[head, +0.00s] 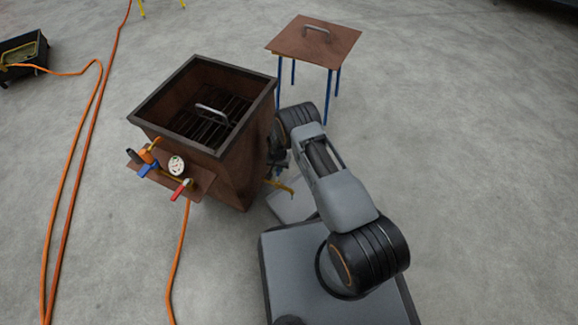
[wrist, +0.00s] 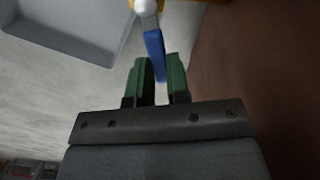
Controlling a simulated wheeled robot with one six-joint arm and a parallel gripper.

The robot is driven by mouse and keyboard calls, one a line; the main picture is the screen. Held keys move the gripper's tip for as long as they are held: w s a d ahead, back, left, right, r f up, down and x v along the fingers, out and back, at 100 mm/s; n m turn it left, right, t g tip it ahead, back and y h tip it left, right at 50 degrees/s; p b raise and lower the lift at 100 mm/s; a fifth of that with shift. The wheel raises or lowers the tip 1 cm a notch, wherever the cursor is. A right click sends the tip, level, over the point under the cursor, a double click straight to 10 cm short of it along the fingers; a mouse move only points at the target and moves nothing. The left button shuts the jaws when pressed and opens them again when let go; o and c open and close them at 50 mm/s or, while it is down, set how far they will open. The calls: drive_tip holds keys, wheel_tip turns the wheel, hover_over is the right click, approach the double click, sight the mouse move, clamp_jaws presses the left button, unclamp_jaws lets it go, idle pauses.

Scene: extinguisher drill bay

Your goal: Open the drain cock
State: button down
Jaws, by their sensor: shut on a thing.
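The drain cock shows at the top of the wrist view, with a silver body (wrist: 145,7) and a blue lever (wrist: 154,50). Part of its yellow pipe (wrist: 205,2) is cut off by the frame edge. My gripper (wrist: 158,72) has two green fingers, one on each side of the blue lever's end, and is shut on it. In the head view a yellow pipe (head: 279,186) sticks out low on the right side of the rusty brown burn box (head: 236,185). My gripper is beside that wall, mostly hidden by my arm, and the lever cannot be made out there.
A grey tray (head: 290,206) lies on the floor below the pipe. The box's front panel carries a gauge (head: 176,166), a red handle (head: 180,190) and a blue handle (head: 148,169). Orange hoses (head: 181,255) cross the floor. A brown-topped table (head: 285,38) stands behind.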

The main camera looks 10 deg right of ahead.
drive_tip(key=shift+w, duration=0.15)
drive_tip(key=c, duration=1.1)
unclamp_jaws()
wheel_tip(320, 180, up, 14)
drive_tip(key=p, duration=0.5)
